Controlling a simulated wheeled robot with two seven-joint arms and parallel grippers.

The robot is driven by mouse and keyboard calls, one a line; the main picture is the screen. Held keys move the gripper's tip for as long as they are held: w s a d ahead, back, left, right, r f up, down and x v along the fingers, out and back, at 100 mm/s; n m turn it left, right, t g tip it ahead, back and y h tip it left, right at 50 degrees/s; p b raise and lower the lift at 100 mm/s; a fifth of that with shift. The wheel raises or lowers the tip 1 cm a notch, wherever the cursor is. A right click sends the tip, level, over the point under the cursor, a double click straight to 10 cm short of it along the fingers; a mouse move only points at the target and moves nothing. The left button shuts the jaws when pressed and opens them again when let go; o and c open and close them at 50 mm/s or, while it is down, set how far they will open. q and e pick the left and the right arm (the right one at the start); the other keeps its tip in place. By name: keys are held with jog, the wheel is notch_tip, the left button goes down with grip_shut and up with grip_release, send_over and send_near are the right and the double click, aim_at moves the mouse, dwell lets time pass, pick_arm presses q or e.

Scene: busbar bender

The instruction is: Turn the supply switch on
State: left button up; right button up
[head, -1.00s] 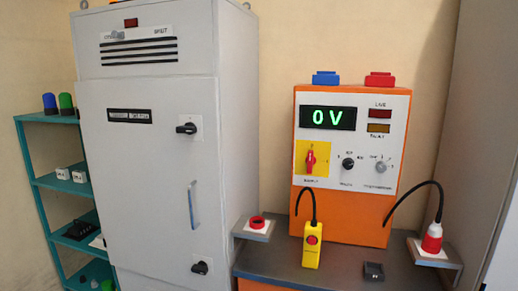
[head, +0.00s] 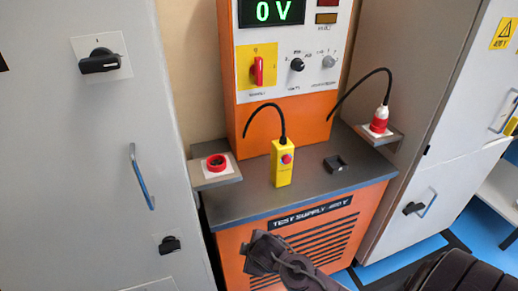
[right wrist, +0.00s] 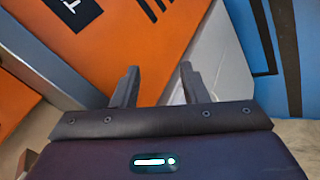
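The supply switch (head: 259,70) is a red handle on a yellow plate, on the white front panel of the orange test supply (head: 312,125). Its handle stands upright. The green display (head: 271,12) above it reads 0 V. My right gripper (head: 262,250) is low in front of the orange cabinet, well below the switch and touching nothing that I can see. In the right wrist view its two fingers (right wrist: 158,84) are apart with nothing between them. My left gripper is not in view.
On the grey bench top stand a yellow pendant (head: 283,165) with a black cable and a small black block (head: 336,164). A red socket (head: 216,162) sits on the left shelf, a red plug (head: 380,118) on the right. Grey cabinets flank the supply.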

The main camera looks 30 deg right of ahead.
notch_tip(320, 180, up, 8)
jog(key=w+n+t, duration=0.1)
jog(key=n, duration=0.1)
jog(key=n+t+h, duration=0.3)
jog(key=n+t, duration=0.7)
jog(key=n, duration=1.2)
send_near(260, 66)
jog(key=a+x, duration=0.1)
jog(key=x, duration=0.2)
jog(key=p+x, duration=0.1)
jog(key=x, duration=0.2)
jog(key=d+p+x, duration=0.1)
jog(key=x, duration=0.1)
jog(key=shift+w+d, duration=0.15)
jog(key=shift+w, duration=0.1)
jog(key=shift+w+d+f+p, duration=0.1)
jog(key=shift+w+p, duration=0.2)
jog(key=shift+w, duration=0.25)
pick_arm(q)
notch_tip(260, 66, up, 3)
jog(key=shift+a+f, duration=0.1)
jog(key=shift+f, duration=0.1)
pick_arm(e)
grip_shut()
